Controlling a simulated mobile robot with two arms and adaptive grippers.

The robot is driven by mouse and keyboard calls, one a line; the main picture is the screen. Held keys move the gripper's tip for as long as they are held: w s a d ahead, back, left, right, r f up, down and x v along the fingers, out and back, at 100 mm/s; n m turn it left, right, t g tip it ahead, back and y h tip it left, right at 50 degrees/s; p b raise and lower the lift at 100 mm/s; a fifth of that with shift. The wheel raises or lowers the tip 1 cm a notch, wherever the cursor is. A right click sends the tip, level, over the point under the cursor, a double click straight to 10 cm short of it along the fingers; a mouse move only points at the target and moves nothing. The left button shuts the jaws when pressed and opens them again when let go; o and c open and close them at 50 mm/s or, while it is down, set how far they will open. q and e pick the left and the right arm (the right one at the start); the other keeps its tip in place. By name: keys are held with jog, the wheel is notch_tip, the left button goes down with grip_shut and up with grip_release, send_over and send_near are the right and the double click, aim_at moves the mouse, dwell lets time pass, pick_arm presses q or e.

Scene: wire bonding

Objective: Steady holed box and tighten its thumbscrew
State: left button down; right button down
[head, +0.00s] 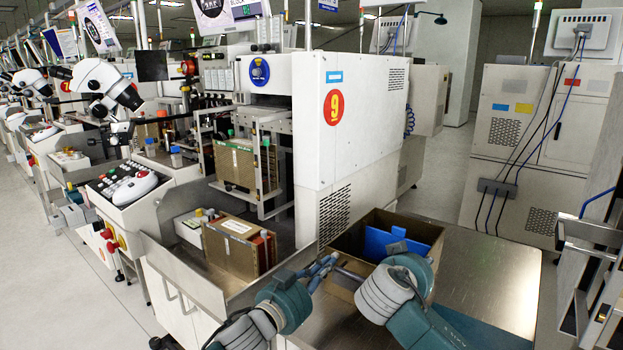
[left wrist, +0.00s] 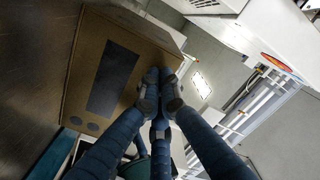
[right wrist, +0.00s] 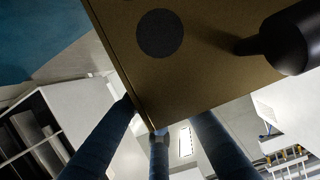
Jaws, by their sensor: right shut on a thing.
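The holed box (head: 349,240) is a brown open-topped box on the metal bench, with blue pieces inside. In the left wrist view its face (left wrist: 130,92) shows a dark rectangular opening and round dark spots. My left gripper (head: 326,262) is at the box's near left side. Its fingers (left wrist: 161,90) lie close together by the box's edge; I see nothing between them. My right gripper (right wrist: 160,125) is shut on the box at its edge; the exact contact is partly hidden. A black rounded knob with a narrow tip (right wrist: 285,40), possibly the thumbscrew, shows beside a round dark hole.
A brown boxed unit (head: 230,250) stands in the tray left of my arms. The white machine marked 9 (head: 345,130) rises behind. The metal bench (head: 485,285) is clear to the right. A shelf rack (head: 590,260) stands at the far right.

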pick_arm(q)
jog(key=shift+f, duration=0.15)
dwell(0.8)
jog(key=v, duration=0.6)
jog(key=shift+f, duration=0.3)
jog(key=shift+a, duration=0.15)
jog(key=w+d+n, duration=0.4)
jog(key=w+n, duration=0.1)
jog(key=shift+w+f+n, duration=0.25)
jog(key=shift+n, duration=0.05)
dwell(0.5)
